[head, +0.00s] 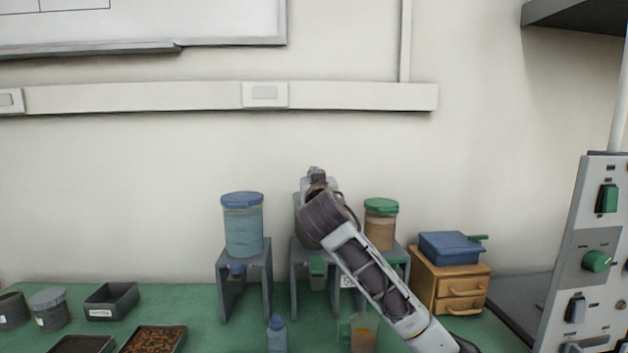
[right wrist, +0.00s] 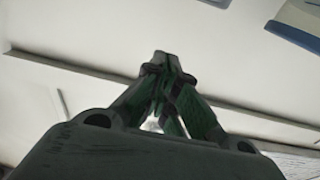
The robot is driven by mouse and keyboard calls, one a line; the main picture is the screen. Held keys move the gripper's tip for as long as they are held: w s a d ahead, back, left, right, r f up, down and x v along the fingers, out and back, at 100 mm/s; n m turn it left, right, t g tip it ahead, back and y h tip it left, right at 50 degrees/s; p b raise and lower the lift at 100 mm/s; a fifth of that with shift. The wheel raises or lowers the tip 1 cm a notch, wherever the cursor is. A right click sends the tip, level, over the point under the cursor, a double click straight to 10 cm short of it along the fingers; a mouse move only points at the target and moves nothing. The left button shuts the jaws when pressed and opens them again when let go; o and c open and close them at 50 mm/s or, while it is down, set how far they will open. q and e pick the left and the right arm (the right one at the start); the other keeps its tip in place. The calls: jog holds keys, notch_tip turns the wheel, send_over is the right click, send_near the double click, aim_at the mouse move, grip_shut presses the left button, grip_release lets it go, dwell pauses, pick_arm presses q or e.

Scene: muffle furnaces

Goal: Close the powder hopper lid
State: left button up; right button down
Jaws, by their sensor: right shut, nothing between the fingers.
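A hopper with a closed blue lid (head: 242,198) and pale blue contents stands on a grey stand at the left. A hopper with a closed green lid (head: 381,205) and tan contents stands at the right. Between them is a third grey stand (head: 300,252); my right arm covers most of what is on it, so I cannot tell the state of any lid there. My right gripper (head: 314,174) is above this middle stand. Its green-lined fingers are shut and empty in the right wrist view (right wrist: 163,65). My left gripper is not in view.
A wooden drawer box (head: 450,282) with a blue case (head: 456,247) stands right of the hoppers. A control panel (head: 590,250) rises at far right. A blue-capped bottle (head: 277,335) and an amber beaker (head: 363,335) stand in front. Trays (head: 112,300) and jars are at left.

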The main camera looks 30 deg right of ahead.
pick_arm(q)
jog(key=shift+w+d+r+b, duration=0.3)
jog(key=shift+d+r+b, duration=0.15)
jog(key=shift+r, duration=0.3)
pick_arm(e)
jog(key=f+v, duration=0.2)
jog(key=v, duration=0.7)
jog(key=shift+s+f, duration=0.15)
jog(key=shift+s, duration=0.15)
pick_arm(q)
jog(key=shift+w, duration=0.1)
pick_arm(e)
jog(key=shift+a, duration=0.1)
